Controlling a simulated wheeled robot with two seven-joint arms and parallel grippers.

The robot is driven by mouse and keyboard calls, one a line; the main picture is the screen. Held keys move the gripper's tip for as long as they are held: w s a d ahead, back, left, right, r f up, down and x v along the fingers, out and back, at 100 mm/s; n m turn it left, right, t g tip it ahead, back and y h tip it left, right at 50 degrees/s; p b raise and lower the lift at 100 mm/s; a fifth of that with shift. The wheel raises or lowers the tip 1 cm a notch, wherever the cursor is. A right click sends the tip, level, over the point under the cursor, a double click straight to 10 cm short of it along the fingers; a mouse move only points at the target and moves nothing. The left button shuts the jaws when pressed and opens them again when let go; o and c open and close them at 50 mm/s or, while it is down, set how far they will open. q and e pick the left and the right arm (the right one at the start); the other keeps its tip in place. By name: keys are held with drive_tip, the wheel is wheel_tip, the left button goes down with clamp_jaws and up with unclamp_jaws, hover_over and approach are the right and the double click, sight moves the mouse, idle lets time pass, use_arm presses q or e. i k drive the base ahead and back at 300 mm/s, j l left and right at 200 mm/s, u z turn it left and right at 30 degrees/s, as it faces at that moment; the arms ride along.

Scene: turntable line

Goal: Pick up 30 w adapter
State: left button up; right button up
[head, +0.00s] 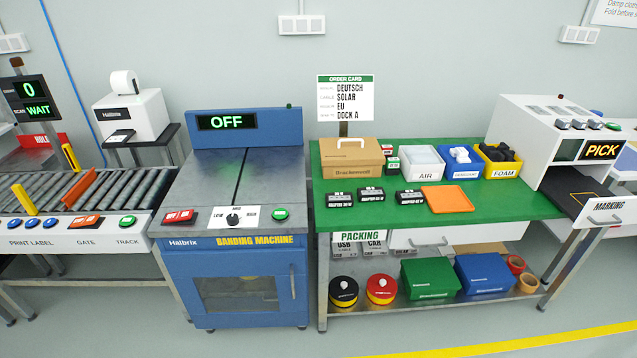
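Three small black boxes with white print lie on the green bench top in the head view: a left one (341,199), a middle one (371,195) and a right one (410,198). Their labels seem to read "adapter", but the print is too small to tell which is 30 W. They lie in front of a brown Brackenwell box (352,161), apart from each other. Neither of my grippers is in view.
An orange mat (447,199) lies right of the black boxes. White, blue and yellow bins (497,172) stand behind it. The banding machine (246,165), showing OFF, stands left of the green bench (520,200). A white marking station (535,125) stands right.

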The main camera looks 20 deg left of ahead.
sight(333, 200)
drive_tip(key=i+j+u, duration=0.15)
drive_tip(key=i+u, duration=0.15)
drive_tip(key=i, duration=0.35)
drive_tip(key=i+u, duration=0.3)
drive_tip(key=i, duration=0.4)
drive_tip(key=i+l+u, duration=0.35)
drive_tip(key=i, duration=0.3)
drive_tip(key=j, duration=0.1)
